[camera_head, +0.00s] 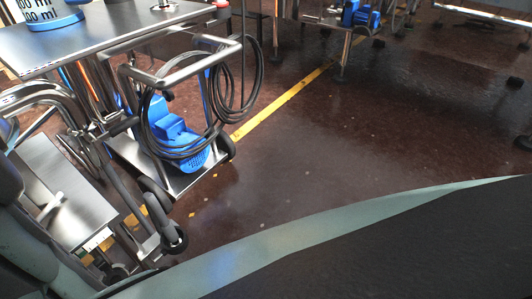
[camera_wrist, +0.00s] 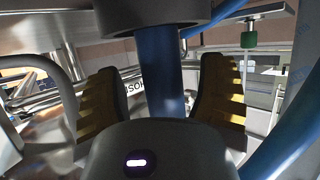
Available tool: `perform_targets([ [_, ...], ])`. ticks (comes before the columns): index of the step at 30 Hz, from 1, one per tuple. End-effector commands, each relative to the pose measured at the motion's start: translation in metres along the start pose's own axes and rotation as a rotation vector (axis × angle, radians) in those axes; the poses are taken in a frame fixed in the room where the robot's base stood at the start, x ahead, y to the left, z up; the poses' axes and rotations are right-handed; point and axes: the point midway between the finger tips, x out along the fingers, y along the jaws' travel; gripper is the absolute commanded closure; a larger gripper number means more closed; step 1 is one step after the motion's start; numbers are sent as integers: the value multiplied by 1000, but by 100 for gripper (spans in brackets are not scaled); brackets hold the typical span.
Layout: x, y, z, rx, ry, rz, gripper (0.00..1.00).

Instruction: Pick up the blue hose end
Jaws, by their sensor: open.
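In the wrist view, a blue hose end (camera_wrist: 162,80) hangs upright between my gripper's fingers, below a dark grey round collar (camera_wrist: 152,14). My gripper (camera_wrist: 160,92) is open, with one yellow ridged finger pad on each side of the hose. Gaps show between the hose and both pads. The hose's lower part is hidden behind the dark gripper body. I cannot make out this hose end or my gripper in the head view.
In the wrist view, another blue hose (camera_wrist: 288,142) curves at the lower right, and a green knob (camera_wrist: 249,39) hangs at upper right. In the head view, a steel trolley (camera_head: 122,38) carries a blue motor (camera_head: 172,128) and coiled black cable. Brown floor (camera_head: 330,150) beside it is clear.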

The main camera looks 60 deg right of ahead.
Motion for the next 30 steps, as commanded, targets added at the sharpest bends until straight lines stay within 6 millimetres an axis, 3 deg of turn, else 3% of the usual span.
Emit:
perform_targets([
  [9, 0, 1, 2, 1, -2, 3, 29],
  [30, 0, 0, 2, 0, -3, 0, 100],
])
